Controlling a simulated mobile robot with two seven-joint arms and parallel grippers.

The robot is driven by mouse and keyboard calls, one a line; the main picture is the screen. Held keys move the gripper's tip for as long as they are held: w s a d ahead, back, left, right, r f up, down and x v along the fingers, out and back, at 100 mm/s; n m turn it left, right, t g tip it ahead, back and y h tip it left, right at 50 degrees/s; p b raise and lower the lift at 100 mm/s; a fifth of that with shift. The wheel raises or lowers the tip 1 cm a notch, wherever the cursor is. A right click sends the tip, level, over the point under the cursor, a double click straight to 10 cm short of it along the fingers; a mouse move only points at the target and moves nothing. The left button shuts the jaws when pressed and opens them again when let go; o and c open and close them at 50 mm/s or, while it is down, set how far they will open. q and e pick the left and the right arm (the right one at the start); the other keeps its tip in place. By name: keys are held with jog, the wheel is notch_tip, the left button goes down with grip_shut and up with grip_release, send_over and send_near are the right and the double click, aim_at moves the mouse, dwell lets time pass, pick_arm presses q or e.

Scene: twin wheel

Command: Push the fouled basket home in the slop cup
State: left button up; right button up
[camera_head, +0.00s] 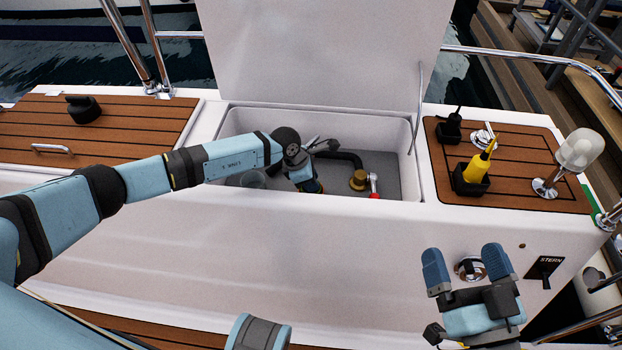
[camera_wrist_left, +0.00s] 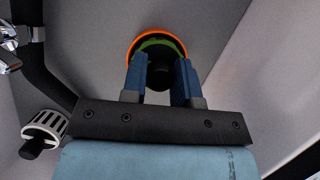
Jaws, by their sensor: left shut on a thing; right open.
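My left gripper (camera_wrist_left: 160,80) is shut on the dark knob of the fouled basket (camera_wrist_left: 157,44), whose greenish top shows between and beyond the fingers. An orange ring (camera_wrist_left: 158,34), apparently the slop cup's rim, curves around the green part. How deep the basket sits in it is hidden by the fingers and knob. In the head view the left gripper (camera_head: 306,180) points down inside the open locker, with the basket mostly hidden beneath it. My right gripper (camera_head: 467,262) is open and empty in front of the locker's outer wall.
A white slotted basket with a dark handle (camera_wrist_left: 42,130) lies near the left gripper.

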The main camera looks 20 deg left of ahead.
pick_arm(q)
jog(key=o, duration=1)
jog(key=shift+p+v, duration=0.65)
jog(key=shift+v, duration=0.6)
jog(key=p+v, duration=0.1)
jog(key=v, duration=0.3)
pick_arm(e)
notch_tip(320, 180, up, 4)
pick_arm(q)
jog(key=p+v, duration=0.2)
jog(key=v, duration=0.5)
pick_arm(e)
jog(key=shift+g+h, duration=0.6)
jog(key=shift+g, duration=0.1)
jog(key=f, duration=0.2)
jog(key=d+f, duration=0.1)
jog(key=f, duration=0.1)
jog(key=shift+w+f, duration=0.1)
jog(key=shift+f, duration=0.1)
pick_arm(q)
jog(key=shift+s+a, duration=0.1)
